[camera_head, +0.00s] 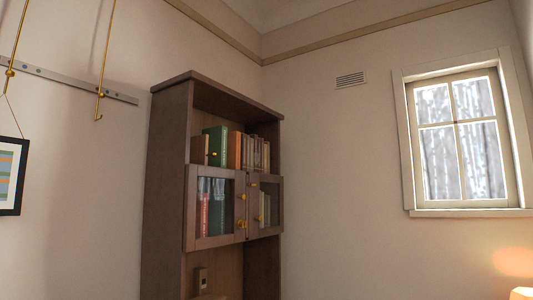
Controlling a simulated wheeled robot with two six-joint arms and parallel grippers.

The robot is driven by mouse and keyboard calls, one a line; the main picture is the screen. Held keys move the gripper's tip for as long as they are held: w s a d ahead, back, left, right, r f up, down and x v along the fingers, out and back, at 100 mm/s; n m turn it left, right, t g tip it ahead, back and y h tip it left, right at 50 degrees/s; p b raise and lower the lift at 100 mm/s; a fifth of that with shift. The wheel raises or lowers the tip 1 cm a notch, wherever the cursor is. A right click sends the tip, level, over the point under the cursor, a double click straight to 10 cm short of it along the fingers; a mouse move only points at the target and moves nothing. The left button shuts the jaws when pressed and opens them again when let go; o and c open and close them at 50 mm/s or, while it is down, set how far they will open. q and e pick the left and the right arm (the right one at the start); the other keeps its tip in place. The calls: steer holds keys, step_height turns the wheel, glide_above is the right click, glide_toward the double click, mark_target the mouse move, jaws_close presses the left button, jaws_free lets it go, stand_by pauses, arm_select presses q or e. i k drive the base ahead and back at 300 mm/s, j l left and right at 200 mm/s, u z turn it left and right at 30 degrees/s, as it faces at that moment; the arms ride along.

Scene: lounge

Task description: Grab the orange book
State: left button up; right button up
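A book with an orange spine (234,150) stands upright on the open upper shelf of a tall dark wooden bookcase (168,190). A green book (217,146) stands to its left, and several brownish books (256,153) stand in a row to its right. The bookcase is some distance ahead of me, left of the picture's middle. Neither of my grippers shows in the head view.
Glass-fronted cabinet doors (187,215) with brass knobs sit below the open shelf, with more books behind them. A window (460,140) is on the right wall. A framed picture (12,175) hangs at the far left. The floor is out of view.

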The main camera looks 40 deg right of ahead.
mark_target(234, 138)
steer(key=z, duration=1.05)
